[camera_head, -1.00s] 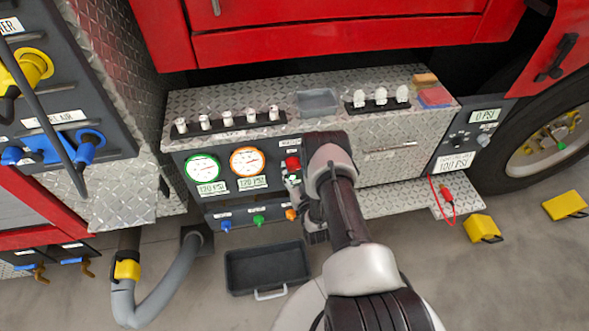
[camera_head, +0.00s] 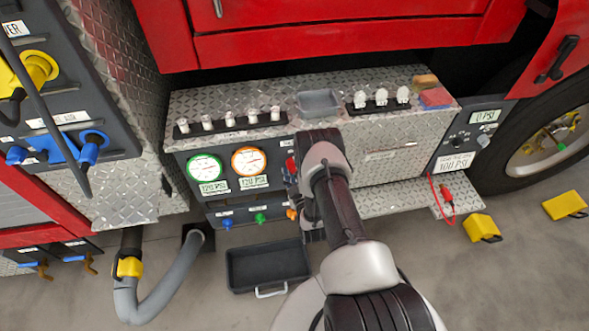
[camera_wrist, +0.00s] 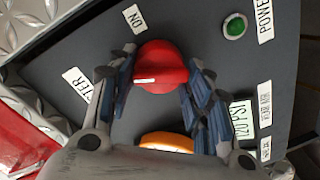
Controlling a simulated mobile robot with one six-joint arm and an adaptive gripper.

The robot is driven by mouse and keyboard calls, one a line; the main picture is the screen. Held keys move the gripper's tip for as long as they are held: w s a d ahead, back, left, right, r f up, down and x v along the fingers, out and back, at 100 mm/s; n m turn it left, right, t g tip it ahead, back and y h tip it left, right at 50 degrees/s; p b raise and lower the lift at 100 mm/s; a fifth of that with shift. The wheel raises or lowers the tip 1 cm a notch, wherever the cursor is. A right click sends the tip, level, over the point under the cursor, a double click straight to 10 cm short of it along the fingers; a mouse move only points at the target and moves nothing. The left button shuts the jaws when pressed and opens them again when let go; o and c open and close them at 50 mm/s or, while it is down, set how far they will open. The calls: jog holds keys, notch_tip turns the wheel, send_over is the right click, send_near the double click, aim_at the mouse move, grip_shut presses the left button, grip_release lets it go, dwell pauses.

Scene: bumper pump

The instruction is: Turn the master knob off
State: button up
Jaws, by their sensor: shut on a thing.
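The red master knob (camera_wrist: 162,62) sits on the dark panel (camera_wrist: 75,45) in the wrist view, with a white pointer line across its lower left part. An "ON" label (camera_wrist: 134,18) is just above it, and a partly covered label ending in "TER" (camera_wrist: 77,84) is to its left. My gripper (camera_wrist: 158,78) has one finger on each side of the knob and is shut on it. In the head view, a bit of the red knob (camera_head: 291,165) shows left of my arm; the fingertips are mostly hidden there.
A green button (camera_wrist: 235,27) by a "POWER" label is right of the knob. Green-ringed (camera_head: 204,168) and orange-ringed (camera_head: 249,161) gauges are left of my arm. A row of toggle switches (camera_head: 230,121) is above them. A dark tray (camera_head: 268,266) lies on the ground below.

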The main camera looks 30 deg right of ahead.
jog(key=n, duration=0.4)
jog(key=shift+w+d+r+h, duration=0.2)
jog(key=shift+r+h, duration=0.1)
jog(key=shift+h, duration=0.1)
jog(key=shift+n, duration=0.3)
jog(key=o, duration=1)
jog(key=shift+a, duration=0.1)
jog(key=shift+f, duration=0.15)
jog(key=shift+s+a, duration=0.1)
